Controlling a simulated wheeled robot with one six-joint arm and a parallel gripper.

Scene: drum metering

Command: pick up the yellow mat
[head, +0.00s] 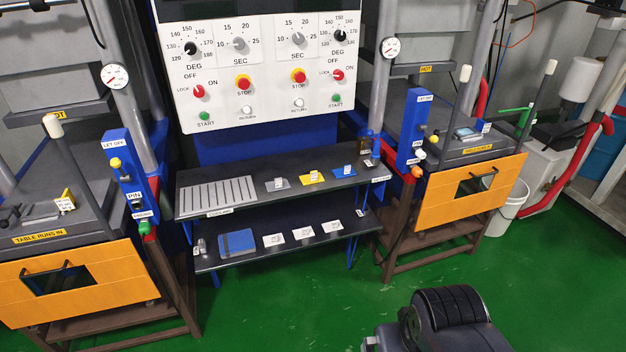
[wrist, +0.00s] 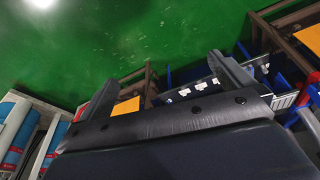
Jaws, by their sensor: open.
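The yellow mat (head: 308,180) is a small flat piece with a white label on it. It lies on the black upper shelf (head: 243,208) in the head view, between a grey piece (head: 270,185) and a blue piece (head: 338,172), apart from both. My gripper (wrist: 160,72) shows in the wrist view with its two fingers wide apart and nothing between them. It is over the green floor side, well away from the shelf. I cannot make out the yellow mat in the wrist view. In the head view the gripper's fingers do not show.
A slatted grey rack (head: 218,194) fills the shelf's left part. The lower shelf (head: 285,253) holds a blue book-like item (head: 237,242) and several white cards. Orange-fronted presses (head: 75,280) (head: 470,195) flank the shelves. The control panel (head: 260,75) is above.

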